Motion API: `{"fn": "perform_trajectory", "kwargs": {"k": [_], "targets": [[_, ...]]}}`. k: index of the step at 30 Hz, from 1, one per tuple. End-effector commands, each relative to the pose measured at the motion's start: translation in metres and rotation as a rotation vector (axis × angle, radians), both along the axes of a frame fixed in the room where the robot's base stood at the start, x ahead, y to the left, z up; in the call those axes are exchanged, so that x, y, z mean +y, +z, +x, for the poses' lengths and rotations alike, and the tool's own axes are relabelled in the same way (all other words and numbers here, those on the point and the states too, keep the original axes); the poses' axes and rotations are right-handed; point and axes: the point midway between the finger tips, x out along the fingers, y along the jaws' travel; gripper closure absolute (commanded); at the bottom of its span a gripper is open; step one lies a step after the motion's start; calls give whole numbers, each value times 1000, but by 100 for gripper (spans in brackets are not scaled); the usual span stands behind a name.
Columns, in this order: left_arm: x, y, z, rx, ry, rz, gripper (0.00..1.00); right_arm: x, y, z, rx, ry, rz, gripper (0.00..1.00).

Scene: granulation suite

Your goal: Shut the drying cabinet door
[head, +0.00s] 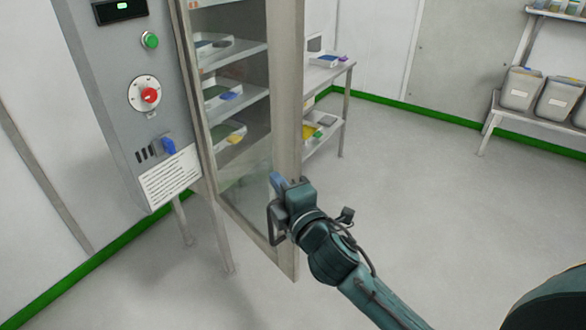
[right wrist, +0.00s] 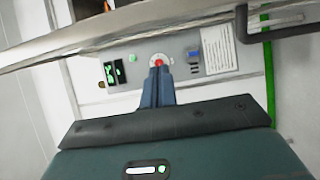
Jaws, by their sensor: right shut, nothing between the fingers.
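The drying cabinet door (head: 287,120) is a glass panel in a pale metal frame and stands open, swung out from the cabinet (head: 115,75). Shelves with trays show behind its glass. A dark bar handle (head: 275,222) sits low on the door frame. It also shows at the upper right in the right wrist view (right wrist: 270,36). My right gripper (head: 276,181) is at the door frame, just above the handle, with its blue fingers (right wrist: 158,72) shut and empty. I cannot tell whether they touch the door. My left gripper is out of view.
The cabinet's front panel carries a green button (head: 150,40), a red knob (head: 150,95) and a white label (head: 170,177). A side table (head: 345,70) with trays stands behind the door. A rack with grey bins (head: 522,90) is at the right. The floor between is clear.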

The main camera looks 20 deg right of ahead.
Motion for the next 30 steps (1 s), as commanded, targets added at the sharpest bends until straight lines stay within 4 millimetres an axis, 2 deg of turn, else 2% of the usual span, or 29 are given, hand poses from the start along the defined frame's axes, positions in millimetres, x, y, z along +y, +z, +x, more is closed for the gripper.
{"fn": "perform_trajectory", "kwargs": {"k": [1, 3, 9, 24, 30], "targets": [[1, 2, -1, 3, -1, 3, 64, 2, 3, 11, -2, 0, 1, 100], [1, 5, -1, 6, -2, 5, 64, -12, 2, 14, 3, -2, -3, 100], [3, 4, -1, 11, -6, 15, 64, -31, 0, 21, 2, 0, 0, 100], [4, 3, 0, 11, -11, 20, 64, -37, -1, 23, 1, 2, 2, 100], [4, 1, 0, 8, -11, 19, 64, -48, -2, 23, 1, 21, -3, 100]]}}
